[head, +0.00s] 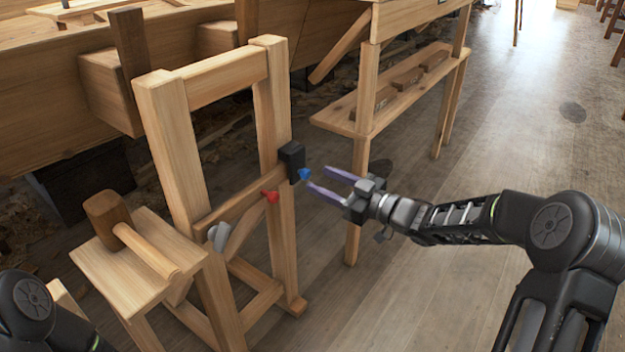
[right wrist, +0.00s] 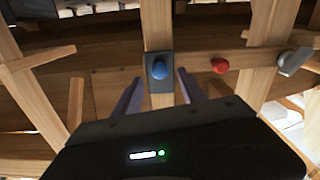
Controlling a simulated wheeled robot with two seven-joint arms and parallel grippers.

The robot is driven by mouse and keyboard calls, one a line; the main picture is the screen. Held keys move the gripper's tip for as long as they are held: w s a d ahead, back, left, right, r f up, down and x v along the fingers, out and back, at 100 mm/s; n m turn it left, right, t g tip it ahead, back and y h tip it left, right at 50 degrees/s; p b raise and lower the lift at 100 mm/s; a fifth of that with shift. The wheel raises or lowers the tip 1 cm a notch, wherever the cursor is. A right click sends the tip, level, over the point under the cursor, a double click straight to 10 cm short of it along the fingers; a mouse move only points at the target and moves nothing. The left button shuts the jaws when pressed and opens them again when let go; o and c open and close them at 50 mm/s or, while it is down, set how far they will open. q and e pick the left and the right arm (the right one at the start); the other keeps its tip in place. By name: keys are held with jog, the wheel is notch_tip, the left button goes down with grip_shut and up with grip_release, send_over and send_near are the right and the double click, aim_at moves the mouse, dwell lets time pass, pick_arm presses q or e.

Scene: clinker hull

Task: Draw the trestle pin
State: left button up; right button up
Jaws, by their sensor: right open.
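A wooden trestle frame (head: 178,150) stands upright at centre left in the head view. A black block (head: 291,160) sits on its right post with a blue knob (head: 304,174) sticking out. A red knob (head: 271,196) sits on the crossbar to the left of it. In the right wrist view the blue knob (right wrist: 159,69) lies ahead, between the lines of the two fingers, and the red knob (right wrist: 220,66) is to its right. My right gripper (head: 325,183) is open and empty, its purple fingers close to the blue knob. Contact cannot be told. My left gripper is out of view.
A grey knob or lever (head: 218,236) is at the crossbar's left end. A wooden mallet (head: 130,235) lies on a small stool (head: 125,290) at left. A wooden bench with a shelf (head: 340,118) stands behind my right gripper. The floor (head: 440,290) at right is clear.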

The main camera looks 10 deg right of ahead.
aim_at(309, 174)
jog(key=shift+b+x, duration=0.45)
jog(key=shift+x, duration=1.45)
grip_shut()
